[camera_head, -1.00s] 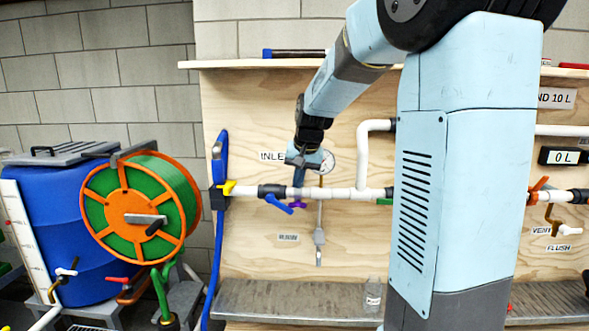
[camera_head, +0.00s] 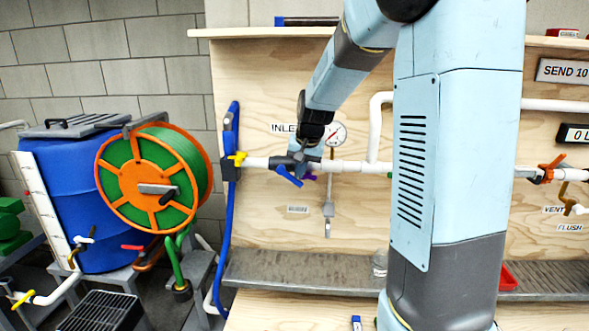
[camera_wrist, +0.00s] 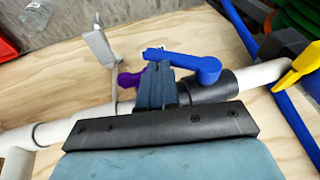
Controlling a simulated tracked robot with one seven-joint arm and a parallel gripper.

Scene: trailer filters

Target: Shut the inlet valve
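The inlet valve's blue lever (camera_head: 289,177) hangs slantwise just below the white pipe (camera_head: 345,166), under the partly covered "INLET" label (camera_head: 283,128). In the wrist view the lever (camera_wrist: 197,68) lies along the pipe, its pivot end over the black valve body (camera_wrist: 215,88). My gripper (camera_head: 298,160) is at the pipe, right at the valve. In the wrist view its fingers (camera_wrist: 163,70) stand close together at the middle of the dark bar, against or in front of the lever's free end. I cannot tell whether they touch or hold it.
A purple handle (camera_wrist: 130,80) and a grey hanging lever (camera_wrist: 98,45) are close beside my fingers. A yellow handle (camera_head: 237,158) and a blue hose (camera_head: 229,210) are to the left. A gauge (camera_head: 336,133) is just right. A metal shelf (camera_head: 300,271) runs below.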

